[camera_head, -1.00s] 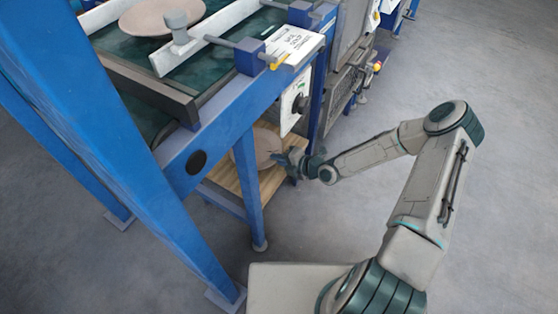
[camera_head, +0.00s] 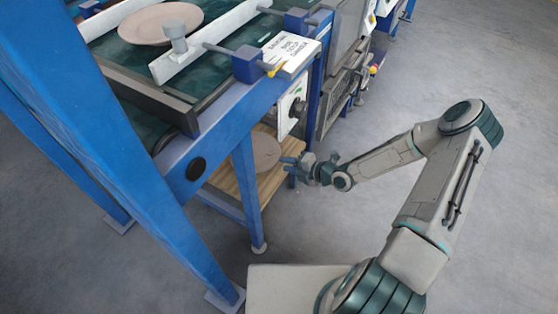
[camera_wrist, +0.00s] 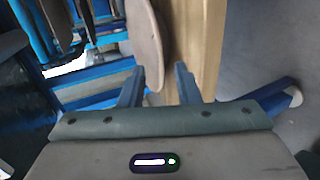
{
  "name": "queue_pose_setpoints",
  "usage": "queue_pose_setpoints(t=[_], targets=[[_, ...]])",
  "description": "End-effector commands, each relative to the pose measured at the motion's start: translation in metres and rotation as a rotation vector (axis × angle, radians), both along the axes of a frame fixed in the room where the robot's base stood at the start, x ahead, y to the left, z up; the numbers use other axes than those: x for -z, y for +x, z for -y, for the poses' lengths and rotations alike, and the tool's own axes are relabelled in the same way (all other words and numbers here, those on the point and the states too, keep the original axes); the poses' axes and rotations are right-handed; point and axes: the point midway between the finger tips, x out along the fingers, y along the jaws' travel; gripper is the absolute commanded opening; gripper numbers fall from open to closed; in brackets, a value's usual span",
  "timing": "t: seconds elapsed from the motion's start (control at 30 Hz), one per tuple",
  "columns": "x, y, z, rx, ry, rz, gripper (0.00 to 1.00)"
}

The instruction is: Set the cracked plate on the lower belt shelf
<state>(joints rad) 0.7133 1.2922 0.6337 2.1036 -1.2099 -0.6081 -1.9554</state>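A pinkish-beige plate (camera_head: 266,150) lies on the wooden lower shelf (camera_head: 237,182) under the blue machine frame. No crack can be made out at this size. My gripper (camera_head: 293,163) is just to the right of the plate, at the shelf's open side. In the wrist view, the plate (camera_wrist: 147,42) shows edge-on over the wooden shelf (camera_wrist: 205,50). The two fingers of my gripper (camera_wrist: 160,75) are spread apart there, with the plate's near rim showing between the tips and touching neither clearly.
Another plate (camera_head: 160,24) lies on the green upper belt (camera_head: 216,55), by a white guide rail (camera_head: 215,38). A blue leg (camera_head: 248,190) stands in front of the lower shelf. A sign plate (camera_head: 291,53) is above my gripper.

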Motion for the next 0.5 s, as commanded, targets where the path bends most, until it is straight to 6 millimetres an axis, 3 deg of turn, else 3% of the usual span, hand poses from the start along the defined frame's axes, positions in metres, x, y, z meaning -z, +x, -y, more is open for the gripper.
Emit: queue_pose_setpoints(t=[0.23,0.5], targets=[[-0.021,-0.024,0.038,0.001,-0.001,0.000,0.30],[-0.026,-0.033,0.055,0.008,-0.025,-0.039,0.30]])
